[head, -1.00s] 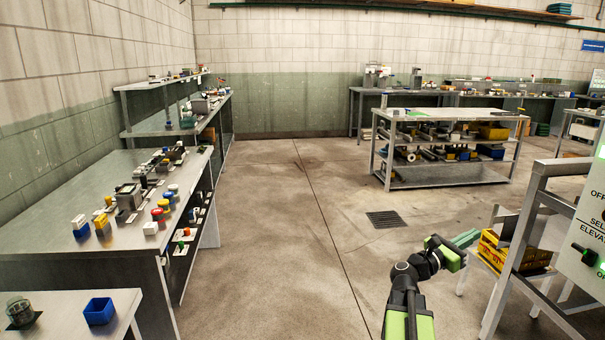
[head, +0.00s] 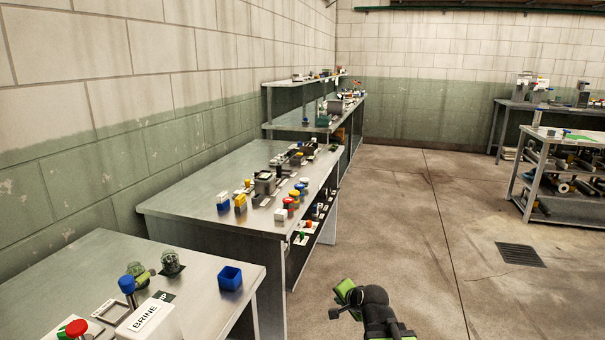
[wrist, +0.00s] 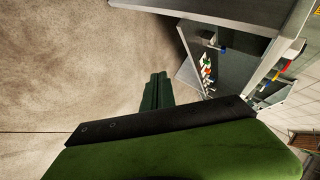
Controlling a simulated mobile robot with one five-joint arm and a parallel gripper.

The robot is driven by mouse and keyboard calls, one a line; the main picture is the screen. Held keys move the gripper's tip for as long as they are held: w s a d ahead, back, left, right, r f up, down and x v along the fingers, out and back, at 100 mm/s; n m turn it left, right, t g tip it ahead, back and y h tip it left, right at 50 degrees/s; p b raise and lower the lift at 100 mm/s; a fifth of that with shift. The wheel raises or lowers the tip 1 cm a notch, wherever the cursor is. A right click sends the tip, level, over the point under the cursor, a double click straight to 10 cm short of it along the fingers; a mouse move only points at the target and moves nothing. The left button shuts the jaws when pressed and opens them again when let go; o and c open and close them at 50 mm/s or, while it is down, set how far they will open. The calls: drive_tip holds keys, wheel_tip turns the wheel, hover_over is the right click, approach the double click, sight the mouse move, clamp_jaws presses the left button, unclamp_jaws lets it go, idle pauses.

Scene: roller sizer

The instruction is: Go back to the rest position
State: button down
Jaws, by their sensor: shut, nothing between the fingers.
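My gripper (wrist: 157,88) shows in the wrist view with its two dark green fingers together and nothing between them. It points out over bare concrete floor, with a grey bench frame to its right. In the head view only my folded arm shows at the bottom, right of centre, in front of the floor; the fingertips cannot be made out there. My arm touches nothing that I can see.
At left a near bench (head: 215,262) bears a blue bin (head: 230,278) and a BRINE container (head: 150,322). A longer bench (head: 185,208) with several small coloured parts stands behind. A shelved trolley (head: 580,207) is at right. The floor between, with a drain grate (head: 520,254), is clear.

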drive_tip(key=s+d+f+n+g+h, duration=0.15)
drive_tip(key=s+f+n+g, duration=0.3)
drive_tip(key=s, duration=0.45)
drive_tip(key=s+d+f+n+g+h, duration=0.1)
drive_tip(key=s+d+f+n+g, duration=0.3)
drive_tip(key=s, duration=0.5)
wheel_tip(320, 180, up, 27)
drive_tip(key=n+p, duration=0.1)
drive_tip(key=p, duration=2.5)
drive_tip(key=shift+w+a+g, duration=0.3)
drive_tip(key=shift+a+g, duration=0.05)
